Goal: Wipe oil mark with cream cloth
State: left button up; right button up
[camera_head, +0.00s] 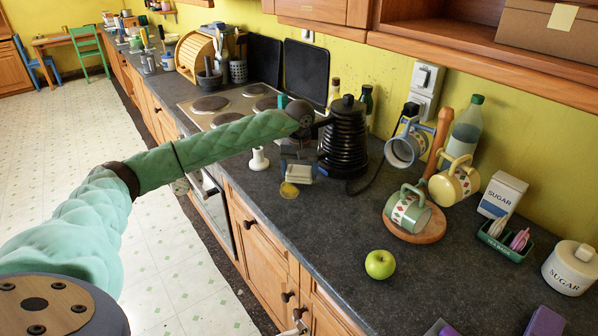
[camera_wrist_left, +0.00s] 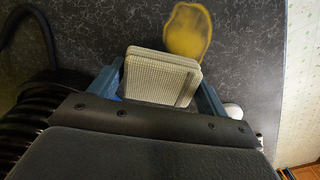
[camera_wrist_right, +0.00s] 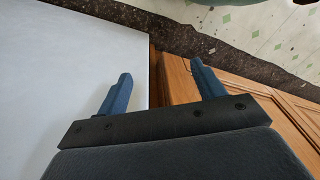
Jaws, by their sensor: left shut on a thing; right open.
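The cream cloth (camera_wrist_left: 162,76) is a folded, waffle-textured pad between the blue fingers of my left gripper (camera_wrist_left: 165,88), which is shut on it. In the head view the left gripper (camera_head: 298,170) holds the cloth over the dark counter, beside the black kettle. The oil mark (camera_head: 289,190) is a yellow patch on the counter just in front of the cloth. It also shows in the left wrist view (camera_wrist_left: 188,30), partly overlapped by the cloth's edge. I cannot tell whether the cloth touches the counter. My right gripper (camera_wrist_right: 160,85) is open and empty; the head view does not show it clearly.
The black ribbed kettle (camera_head: 345,140) stands close to the left gripper, its cord trailing on the counter. A white object (camera_head: 259,160) stands left of the cloth. A green apple (camera_head: 380,264) and a mug stand (camera_head: 428,226) are to the right. The counter (camera_head: 325,225) between is clear.

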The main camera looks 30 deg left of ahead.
aim_at(271, 197)
pick_arm(q)
jog(key=shift+s+a+f, duration=0.15)
jog(key=shift+s, duration=0.15)
jog(key=shift+s+a+b, duration=0.25)
jog(key=shift+s+a, duration=0.05)
jog(key=shift+s, duration=0.45)
jog(key=shift+s+a+b, duration=0.2)
jog(key=shift+s+a, duration=0.05)
jog(key=shift+s, duration=0.5)
jog(key=shift+s+a+b, duration=0.25)
jog(key=shift+s+a, duration=0.05)
jog(key=shift+s, duration=0.45)
jog(key=shift+f+b, duration=0.5)
jog(key=shift+b, duration=0.2)
dwell(0.5)
jog(key=shift+s+a, duration=0.1)
jog(key=shift+s+a+f, duration=0.1)
jog(key=shift+s+a, duration=0.15)
jog(key=shift+s, duration=0.3)
jog(key=shift+s+a+b, duration=0.25)
jog(key=shift+s+b, duration=0.05)
jog(key=shift+s, duration=0.35)
jog(key=shift+s+a+b, duration=0.25)
jog(key=shift+s+b, duration=0.05)
jog(key=shift+s, duration=0.35)
jog(key=shift+s+a+b, duration=0.25)
jog(key=shift+s+b, duration=0.05)
jog(key=shift+s, duration=0.35)
jog(key=shift+f, duration=0.2)
